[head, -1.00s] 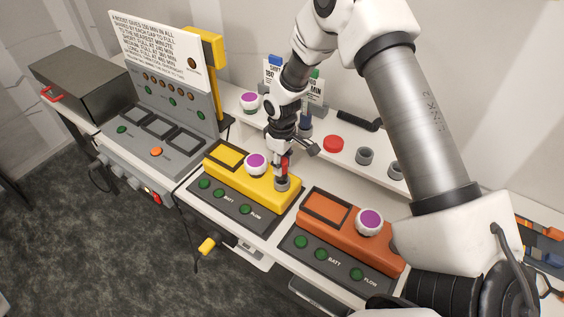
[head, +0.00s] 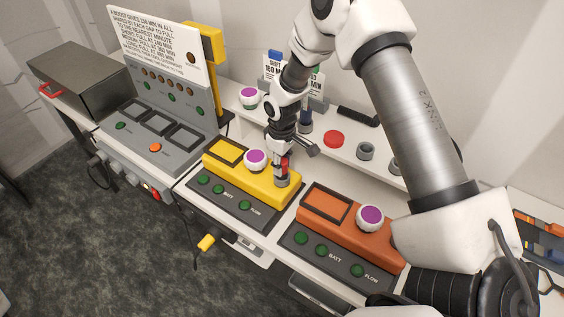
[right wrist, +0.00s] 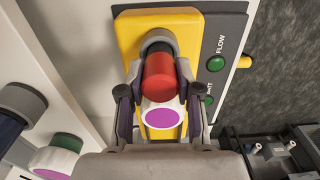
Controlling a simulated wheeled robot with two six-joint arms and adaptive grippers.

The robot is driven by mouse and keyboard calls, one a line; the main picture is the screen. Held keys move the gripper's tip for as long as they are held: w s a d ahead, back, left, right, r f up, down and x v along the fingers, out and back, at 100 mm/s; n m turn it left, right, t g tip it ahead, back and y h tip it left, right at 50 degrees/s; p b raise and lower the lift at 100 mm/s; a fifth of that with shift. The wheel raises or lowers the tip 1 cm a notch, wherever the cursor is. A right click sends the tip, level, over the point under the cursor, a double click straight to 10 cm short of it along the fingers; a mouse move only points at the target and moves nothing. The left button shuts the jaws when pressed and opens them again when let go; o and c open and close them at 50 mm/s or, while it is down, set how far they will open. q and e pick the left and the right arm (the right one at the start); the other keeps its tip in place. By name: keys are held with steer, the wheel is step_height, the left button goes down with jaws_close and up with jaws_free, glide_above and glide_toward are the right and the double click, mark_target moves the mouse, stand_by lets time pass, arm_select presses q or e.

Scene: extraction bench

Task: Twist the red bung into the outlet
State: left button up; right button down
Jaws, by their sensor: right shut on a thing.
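The red bung (right wrist: 159,77) is between the fingers of my right gripper (right wrist: 160,70), which is shut on it. In the head view the bung (head: 284,165) shows as a small red patch under my right gripper (head: 287,158). It is lined up with the grey outlet (head: 282,183) at the right end of the yellow unit (head: 240,176). In the right wrist view the bung's far end is at the outlet's ring (right wrist: 157,47); how deep it sits is hidden. My left gripper is not in view.
A purple-topped white knob (head: 255,160) stands on the yellow unit close to my gripper. The orange unit (head: 335,228) with a similar knob is to the right. Behind are a shelf with a red disc (head: 334,139) and grey sockets (head: 366,155). A grey console (head: 160,135) stands left.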

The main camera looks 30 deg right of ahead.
steer(key=shift+f+b, duration=0.4)
steer(key=shift+f, duration=0.4)
steer(key=shift+r+m+p, duration=0.15)
steer(key=shift+m+p, duration=0.2)
steer(key=shift+m, duration=0.05)
steer(key=m+p, duration=0.3)
steer(key=m, duration=0.3)
steer(key=shift+r, duration=0.15)
steer(key=shift+m, duration=0.8)
steer(key=shift+f+m, duration=0.25)
steer(key=shift+m, duration=0.05)
steer(key=c, duration=0.7)
jaws_free()
